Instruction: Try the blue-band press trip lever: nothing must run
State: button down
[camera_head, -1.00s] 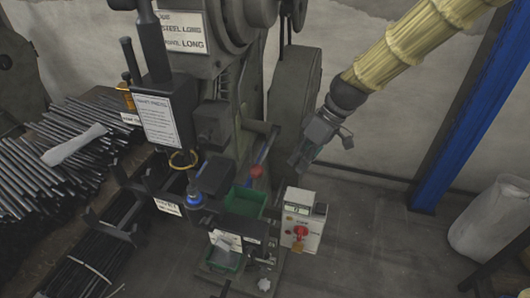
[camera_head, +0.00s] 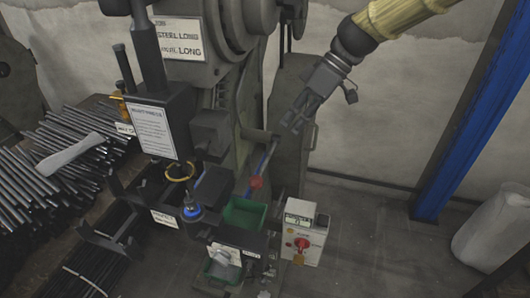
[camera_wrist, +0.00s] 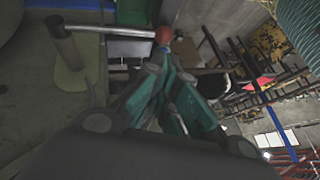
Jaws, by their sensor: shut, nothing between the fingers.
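In the wrist view the rod (camera_wrist: 110,30) runs across the top to the red knob (camera_wrist: 163,35). My gripper (camera_head: 292,124) is above and right of the knob, apart from it in the head view. Its teal fingers (camera_wrist: 168,78) are shut and empty, just below the knob in the wrist picture. A blue ring (camera_head: 193,211) shows on the press tooling.
A pale control box (camera_head: 297,225) with a red switch and an orange piece below it stands right of the press. A green bin (camera_head: 243,214) sits below the lever. Metal rods (camera_head: 45,180) lie at left. A blue post (camera_head: 455,130) stands right; floor between is clear.

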aim_at(266, 161)
jog(key=p+x, duration=0.3)
jog(key=x, duration=1.1)
